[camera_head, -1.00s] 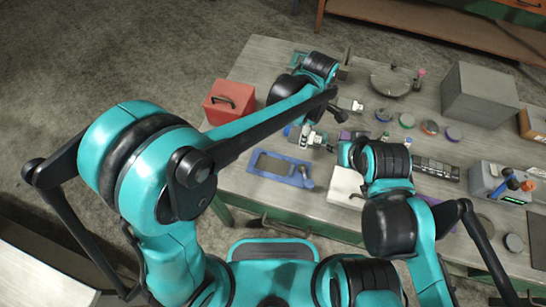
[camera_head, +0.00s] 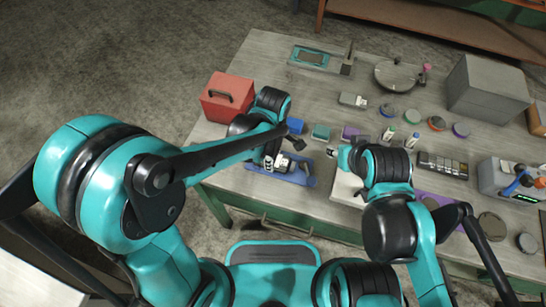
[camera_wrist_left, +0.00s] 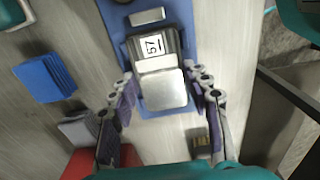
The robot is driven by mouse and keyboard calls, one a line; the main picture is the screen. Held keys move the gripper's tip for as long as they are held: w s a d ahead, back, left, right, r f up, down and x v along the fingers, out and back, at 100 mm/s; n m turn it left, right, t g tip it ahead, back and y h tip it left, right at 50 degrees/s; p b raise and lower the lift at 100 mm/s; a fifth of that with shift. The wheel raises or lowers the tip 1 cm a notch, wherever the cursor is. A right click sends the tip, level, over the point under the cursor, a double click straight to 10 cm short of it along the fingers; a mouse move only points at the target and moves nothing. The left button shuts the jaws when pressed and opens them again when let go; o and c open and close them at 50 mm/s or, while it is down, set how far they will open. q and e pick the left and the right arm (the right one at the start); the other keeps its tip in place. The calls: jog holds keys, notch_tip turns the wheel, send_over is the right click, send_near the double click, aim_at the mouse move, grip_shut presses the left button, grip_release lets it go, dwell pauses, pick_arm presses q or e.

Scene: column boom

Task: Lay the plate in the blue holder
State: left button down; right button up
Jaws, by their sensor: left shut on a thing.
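The blue holder (camera_head: 308,180) lies flat near the table's front edge, under my left gripper (camera_head: 273,163). In the left wrist view the holder (camera_wrist_left: 187,22) runs behind a grey plate (camera_wrist_left: 164,92) with a white label reading 57. The plate is between the fingers of my left gripper (camera_wrist_left: 163,88), which is shut on it, over the holder. I cannot tell whether the plate touches the holder, and the recess is mostly hidden. My right gripper (camera_head: 336,152) is at the table's middle front, too small to read.
A red box (camera_head: 228,97) stands at the left table edge. Blue (camera_head: 296,126) and green (camera_head: 320,132) blocks lie just behind the holder. A white board (camera_head: 345,188) lies to its right. Round discs and a large grey box (camera_head: 485,85) are farther right.

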pick_arm(q)
jog(key=shift+f, duration=0.15)
jog(key=c, duration=0.7)
grip_release()
jog(key=shift+c, duration=0.2)
